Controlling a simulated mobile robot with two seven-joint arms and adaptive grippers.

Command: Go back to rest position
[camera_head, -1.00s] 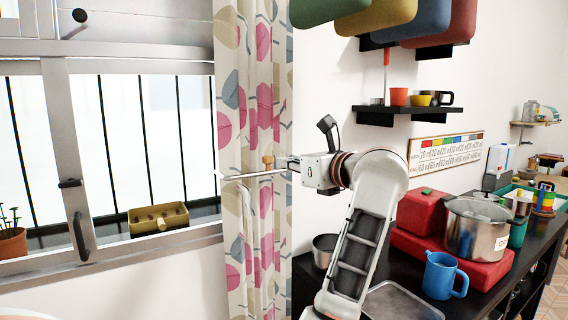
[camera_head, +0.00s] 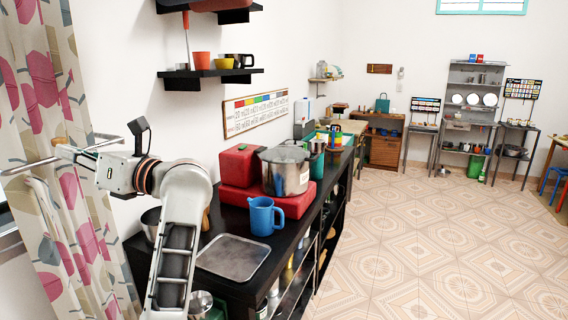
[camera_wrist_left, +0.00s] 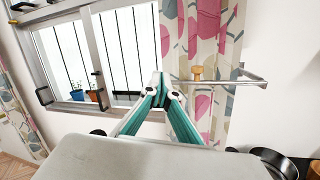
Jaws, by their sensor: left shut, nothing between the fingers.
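My left gripper (camera_head: 66,153) is in front of the patterned curtain at the left of the head view, its arm bent above the black counter. In the left wrist view its teal and white fingers (camera_wrist_left: 160,86) come together at the tips, shut and empty. The fingers point towards the window and curtain. My right gripper is in neither view.
A metal rail (camera_wrist_left: 225,81) with a wooden knob (camera_wrist_left: 197,73) is close by the curtain (camera_head: 62,170). The black counter (camera_head: 262,278) holds a tray (camera_head: 233,257), blue jug (camera_head: 264,216), red boxes and steel pot (camera_head: 285,174). Tiled floor (camera_head: 420,240) is clear at right.

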